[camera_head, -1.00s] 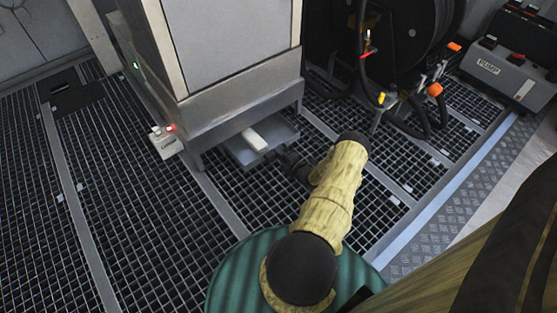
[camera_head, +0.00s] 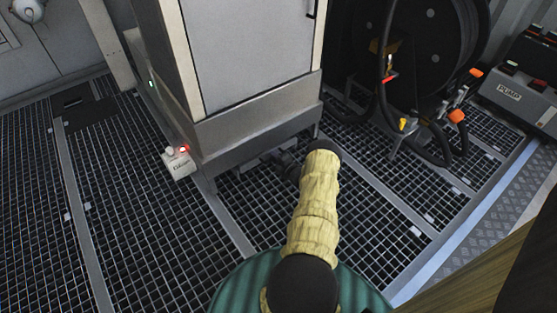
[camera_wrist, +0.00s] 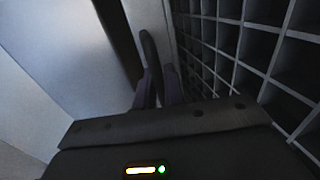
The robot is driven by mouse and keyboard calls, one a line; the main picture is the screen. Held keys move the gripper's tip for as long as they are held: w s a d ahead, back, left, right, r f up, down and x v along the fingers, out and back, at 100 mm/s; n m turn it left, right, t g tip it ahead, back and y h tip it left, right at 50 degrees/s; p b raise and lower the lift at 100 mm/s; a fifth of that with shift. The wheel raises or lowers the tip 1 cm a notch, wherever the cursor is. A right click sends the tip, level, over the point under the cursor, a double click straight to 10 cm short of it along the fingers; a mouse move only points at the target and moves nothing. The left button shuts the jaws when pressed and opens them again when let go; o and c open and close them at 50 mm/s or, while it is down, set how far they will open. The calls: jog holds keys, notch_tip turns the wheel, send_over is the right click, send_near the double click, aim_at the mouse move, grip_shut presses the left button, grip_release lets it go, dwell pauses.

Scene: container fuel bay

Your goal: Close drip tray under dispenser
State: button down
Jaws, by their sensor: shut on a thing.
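The dispenser (camera_head: 255,60) is a tall grey cabinet on a raised base in the head view. The drip tray (camera_head: 248,164) lies low under its front edge; only a narrow grey front strip shows, and its inside is hidden. My gripper (camera_head: 279,158) is at the tray's front, low over the floor grating, and looks dark and small there. In the wrist view, the two fingers of my gripper (camera_wrist: 158,88) are shut on a dark, thin upright bar (camera_wrist: 150,55), which looks like the tray's handle. A pale panel stands just behind this bar.
A small white box with a red light (camera_head: 179,161) sits at the dispenser's left corner. A hose reel (camera_head: 425,50) with hanging hoses and orange fittings stands to the right. A pump unit (camera_head: 515,85) is at far right. Open grating (camera_head: 140,220) lies to the left.

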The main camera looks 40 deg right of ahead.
jog(key=shift+w+r, duration=0.2)
jog(key=shift+r, duration=0.05)
jog(key=c, duration=1.6)
grip_release()
jog(key=shift+c, duration=0.2)
jog(key=shift+w, duration=0.1)
jog(key=shift+r, duration=0.1)
jog(key=shift+s+r+p, duration=0.15)
jog(key=shift+s+p, duration=0.15)
jog(key=p+v, duration=0.9)
jog(key=v, duration=0.8)
jog(key=shift+s+f, duration=0.2)
jog(key=shift+f, duration=0.2)
